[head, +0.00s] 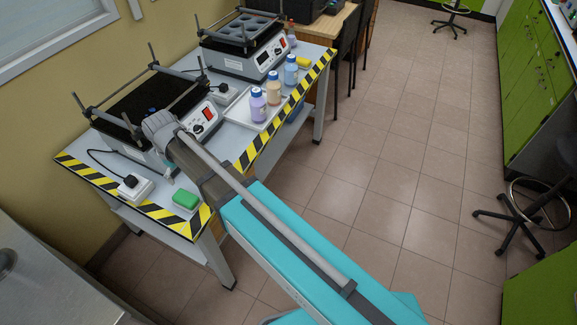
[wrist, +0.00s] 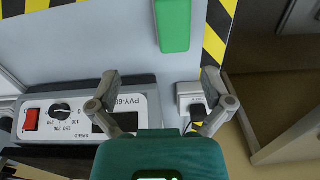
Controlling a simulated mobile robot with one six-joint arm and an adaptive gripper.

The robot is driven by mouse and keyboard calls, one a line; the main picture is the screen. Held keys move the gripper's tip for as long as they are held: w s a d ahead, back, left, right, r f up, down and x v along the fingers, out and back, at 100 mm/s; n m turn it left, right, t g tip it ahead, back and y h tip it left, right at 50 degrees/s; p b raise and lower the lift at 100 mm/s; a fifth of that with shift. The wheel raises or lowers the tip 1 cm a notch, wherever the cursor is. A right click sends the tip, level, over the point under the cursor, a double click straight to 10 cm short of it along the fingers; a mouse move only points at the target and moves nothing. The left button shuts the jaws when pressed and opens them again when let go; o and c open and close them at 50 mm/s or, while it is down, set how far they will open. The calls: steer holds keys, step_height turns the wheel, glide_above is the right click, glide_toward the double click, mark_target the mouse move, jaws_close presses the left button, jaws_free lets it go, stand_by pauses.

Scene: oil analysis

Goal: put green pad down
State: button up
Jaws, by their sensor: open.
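The green pad (head: 186,199) lies on the near corner of the grey table (head: 225,141), beside the striped edge tape. In the wrist view the green pad (wrist: 173,25) is at the top, apart from the fingers. My gripper (wrist: 163,104) is open and empty, its two fingers spread above the table. In the head view my arm hides most of the gripper, close to the near shaker device (head: 165,112).
A white tray (head: 243,118) holds several bottles, including a purple-labelled one (head: 257,103). A far shaker (head: 240,45) stands behind. A white socket box (head: 136,187) with a black plug sits left of the pad. Bare tabletop lies around the pad.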

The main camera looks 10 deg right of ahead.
steer(key=s+d+m, duration=0.3)
steer(key=d+m, duration=0.1)
steer(key=d, duration=1.3)
steer(key=s+d+m, duration=0.3)
steer(key=d+m, duration=0.2)
steer(key=d, duration=1.2)
steer(key=shift+s, duration=0.35)
step_height(320, 180, up, 4)
steer(key=p, duration=0.4)
steer(key=shift+r, duration=0.15)
